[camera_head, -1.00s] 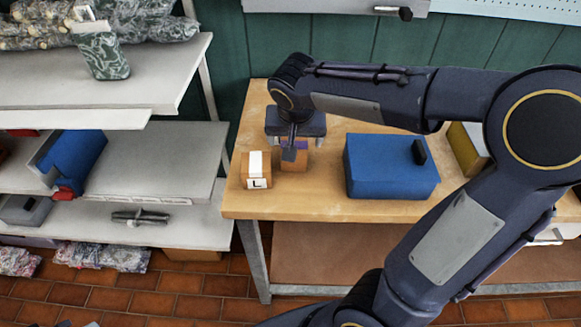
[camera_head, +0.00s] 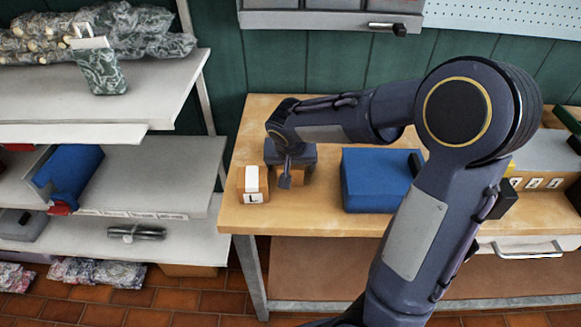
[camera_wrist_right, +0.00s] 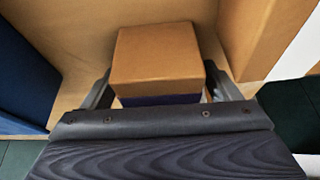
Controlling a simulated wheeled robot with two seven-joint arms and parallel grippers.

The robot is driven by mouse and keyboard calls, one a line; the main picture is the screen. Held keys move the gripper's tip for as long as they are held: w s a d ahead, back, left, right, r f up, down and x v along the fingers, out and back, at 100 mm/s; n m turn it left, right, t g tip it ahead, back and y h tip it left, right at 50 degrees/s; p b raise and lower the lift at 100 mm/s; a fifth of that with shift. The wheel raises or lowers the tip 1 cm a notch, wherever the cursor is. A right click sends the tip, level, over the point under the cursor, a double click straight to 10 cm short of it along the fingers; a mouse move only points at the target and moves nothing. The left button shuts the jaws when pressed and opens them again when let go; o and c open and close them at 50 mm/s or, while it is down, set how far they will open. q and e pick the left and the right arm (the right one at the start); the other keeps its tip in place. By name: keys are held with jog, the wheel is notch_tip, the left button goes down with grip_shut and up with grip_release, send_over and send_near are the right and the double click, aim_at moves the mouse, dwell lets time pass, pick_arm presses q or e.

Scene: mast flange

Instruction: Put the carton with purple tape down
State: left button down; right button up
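The carton with purple tape (camera_head: 291,176) stands on the wooden table (camera_head: 262,222), mostly hidden by my right gripper (camera_head: 290,180) in the head view. In the right wrist view this carton (camera_wrist_right: 157,60) shows a plain brown face, with a purple strip along its edge nearest the palm. The right gripper points down over it, one finger on each side. Its fingertips (camera_wrist_right: 157,68) lie very close to the carton's sides; whether they press on it is unclear. My left gripper is not in view.
A carton marked L with white tape (camera_head: 254,186) stands just left of the gripper. A blue box (camera_head: 375,182) stands to the right. Shelves (camera_head: 170,165) are left of the table. Bare tabletop lies in front of the cartons.

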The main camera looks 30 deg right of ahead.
jog(key=c, duration=1.2)
jog(key=shift+r, duration=0.1)
jog(key=shift+c, duration=0.2)
